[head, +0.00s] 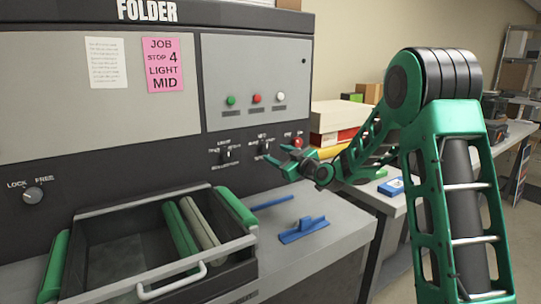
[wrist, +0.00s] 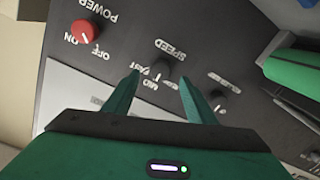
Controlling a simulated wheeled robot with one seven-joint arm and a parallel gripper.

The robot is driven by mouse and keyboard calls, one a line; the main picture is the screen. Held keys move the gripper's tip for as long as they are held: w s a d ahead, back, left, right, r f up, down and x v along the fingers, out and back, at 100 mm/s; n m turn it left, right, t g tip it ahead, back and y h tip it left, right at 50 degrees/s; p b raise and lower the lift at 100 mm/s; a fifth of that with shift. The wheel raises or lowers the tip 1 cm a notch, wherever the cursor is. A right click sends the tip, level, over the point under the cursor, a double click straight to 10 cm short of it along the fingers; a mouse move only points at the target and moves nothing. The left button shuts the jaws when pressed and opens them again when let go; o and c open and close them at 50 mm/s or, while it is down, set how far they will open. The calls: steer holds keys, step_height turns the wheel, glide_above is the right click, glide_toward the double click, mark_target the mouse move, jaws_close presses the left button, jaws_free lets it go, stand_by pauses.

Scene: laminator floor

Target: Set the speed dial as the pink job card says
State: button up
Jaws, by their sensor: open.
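The pink job card (head: 162,65) on the folder's front reads "JOB STOP 4 LIGHT MID". The speed dial (wrist: 164,67) is a small black knob under the word SPEED, upside down in the wrist view; FAST and MID show beside it. It also shows in the head view (head: 265,148), left of the red knob. My gripper (wrist: 158,76) is open and empty, its two green fingers reaching toward the speed dial, one on either side in the picture. In the head view my gripper (head: 277,154) is just in front of the panel.
A red power knob (wrist: 84,31) and another black dial (wrist: 217,96) flank the speed dial. A lock knob (head: 33,194) is far left. Below are an open tray with rollers (head: 110,261) and a blue tool (head: 303,230) on the grey ledge.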

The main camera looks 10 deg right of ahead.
steer(key=v, duration=0.4)
steer(key=shift+s+d, duration=0.15)
steer(key=shift+s, duration=0.2)
steer(key=s+d+f+m+g+h, duration=0.25)
steer(key=s+d+g, duration=0.2)
steer(key=s, duration=0.85)
steer(key=s+d+f+m+g+h, duration=0.2)
steer(key=s+d+f+m+g, duration=0.25)
steer(key=s, duration=0.85)
steer(key=s+d+f+m+g+h, duration=0.25)
steer(key=s+d+g, duration=0.2)
steer(key=s, duration=0.95)
steer(key=s+f+m+g+y, duration=0.1)
steer(key=s+m+g, duration=0.2)
steer(key=s, duration=1)
steer(key=shift+s+d+f+m+y, duration=0.2)
steer(key=shift+m+y, duration=0.1)
steer(key=shift+m, duration=0.65)
